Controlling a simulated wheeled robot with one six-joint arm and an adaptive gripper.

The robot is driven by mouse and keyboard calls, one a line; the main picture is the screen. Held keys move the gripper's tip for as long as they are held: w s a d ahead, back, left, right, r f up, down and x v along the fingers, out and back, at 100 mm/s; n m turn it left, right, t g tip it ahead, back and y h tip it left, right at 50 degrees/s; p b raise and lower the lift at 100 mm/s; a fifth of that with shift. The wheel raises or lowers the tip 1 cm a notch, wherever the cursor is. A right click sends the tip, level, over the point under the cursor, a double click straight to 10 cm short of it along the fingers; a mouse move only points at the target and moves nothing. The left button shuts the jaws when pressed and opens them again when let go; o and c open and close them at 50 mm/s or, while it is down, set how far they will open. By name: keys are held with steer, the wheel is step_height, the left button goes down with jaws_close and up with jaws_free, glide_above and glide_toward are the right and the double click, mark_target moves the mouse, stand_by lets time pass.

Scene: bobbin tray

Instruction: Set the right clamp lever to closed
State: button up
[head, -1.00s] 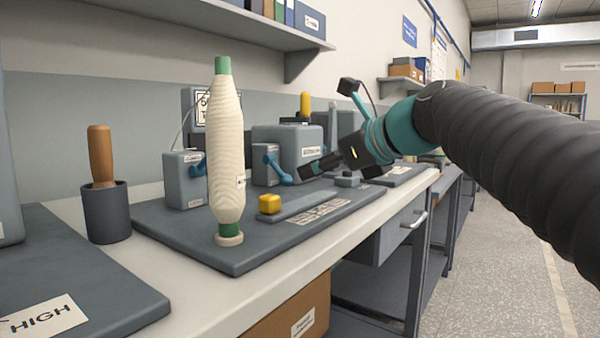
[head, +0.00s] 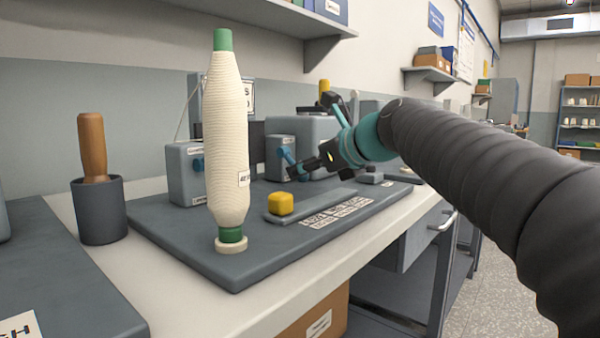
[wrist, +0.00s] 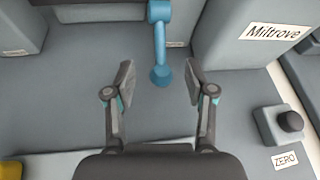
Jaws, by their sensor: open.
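The right clamp is a grey block (head: 277,150) at the back of the dark tray, with a blue lever (head: 287,157) on its side. In the wrist view the blue lever (wrist: 160,42) hangs from the top edge, its rounded knob end pointing down the picture, toward my gripper. My gripper (wrist: 160,84) is open, with one finger on each side of the knob. No finger visibly touches it. In the head view my gripper (head: 304,169) is right beside the lever and partly hides its lower end. The left clamp (head: 185,176) has its own blue lever.
A tall cream bobbin (head: 227,150) stands at the front of the dark tray (head: 190,246). A yellow block (head: 280,204) sits on a grey strip behind it. A grey box labelled Miltrove (wrist: 235,45) and a ZERO button (wrist: 290,121) are right of my gripper in the wrist view.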

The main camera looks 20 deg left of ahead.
steer(key=shift+x, duration=1.9)
steer(key=shift+d, duration=0.1)
steer(key=shift+c, duration=0.3)
jaws_close()
